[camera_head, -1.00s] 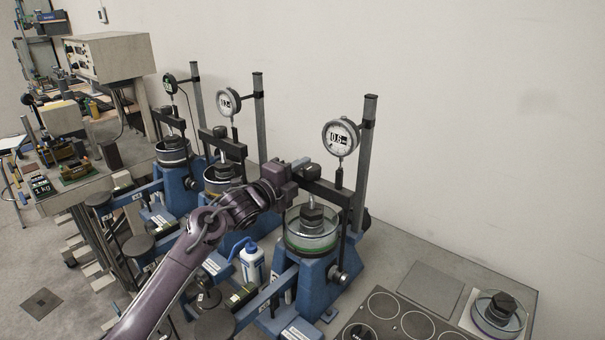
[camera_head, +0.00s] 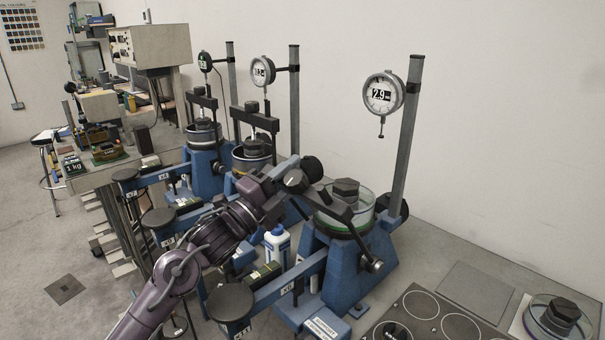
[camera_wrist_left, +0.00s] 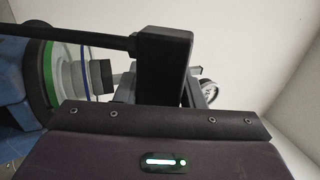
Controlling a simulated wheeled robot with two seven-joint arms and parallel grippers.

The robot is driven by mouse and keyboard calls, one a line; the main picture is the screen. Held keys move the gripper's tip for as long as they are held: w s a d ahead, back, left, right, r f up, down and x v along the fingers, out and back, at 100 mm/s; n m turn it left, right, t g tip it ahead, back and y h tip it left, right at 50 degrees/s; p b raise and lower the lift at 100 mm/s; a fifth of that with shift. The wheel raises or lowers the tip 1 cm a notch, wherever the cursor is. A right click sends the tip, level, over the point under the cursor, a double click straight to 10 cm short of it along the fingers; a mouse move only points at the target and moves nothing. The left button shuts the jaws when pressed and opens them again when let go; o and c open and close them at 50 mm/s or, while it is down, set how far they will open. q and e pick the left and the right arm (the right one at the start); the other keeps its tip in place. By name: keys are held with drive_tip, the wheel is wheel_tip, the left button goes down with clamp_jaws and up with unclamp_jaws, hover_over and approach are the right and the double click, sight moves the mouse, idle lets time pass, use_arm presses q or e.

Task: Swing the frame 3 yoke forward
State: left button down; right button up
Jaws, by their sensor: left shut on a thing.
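The nearest lever frame (camera_head: 345,270), which I take as frame 3, is blue with a clear, green-ringed cell (camera_head: 358,212) and a dark hexagonal cap on top. Its black yoke (camera_head: 353,233) leans forward from its low pivot, tilted off the cell, with its top end at my left gripper (camera_head: 287,182). My left gripper is shut on the yoke. In the left wrist view, a black block and bar of the yoke (camera_wrist_left: 163,60) stand at the jaws, with the cell (camera_wrist_left: 60,65) to the left. The fingertips are partly hidden. My right gripper does not show.
The dial gauge (camera_head: 384,93) hangs from its post (camera_head: 411,130), clear of the yoke. Two similar frames (camera_head: 255,155) stand behind. A white bottle (camera_head: 277,246) and black round pan (camera_head: 230,303) are near my arm. A tray with round recesses (camera_head: 440,318) lies at front right.

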use_arm(q)
drive_tip(key=shift+s+a, duration=0.15)
drive_tip(key=shift+a, duration=0.1)
drive_tip(key=c, duration=1.3)
unclamp_jaws()
drive_tip(key=shift+o, duration=1.4)
drive_tip(key=shift+s+a, duration=0.1)
drive_tip(key=shift+a, duration=0.05)
drive_tip(key=shift+s+a+r, duration=0.1)
drive_tip(key=shift+f, duration=0.25)
drive_tip(key=b+v, duration=0.2)
drive_tip(key=v, duration=0.4)
drive_tip(key=shift+s+a+f+b, duration=0.1)
drive_tip(key=shift+s+a+b, duration=0.1)
drive_tip(key=shift+b, duration=0.1)
drive_tip(key=shift+s+a, duration=0.35)
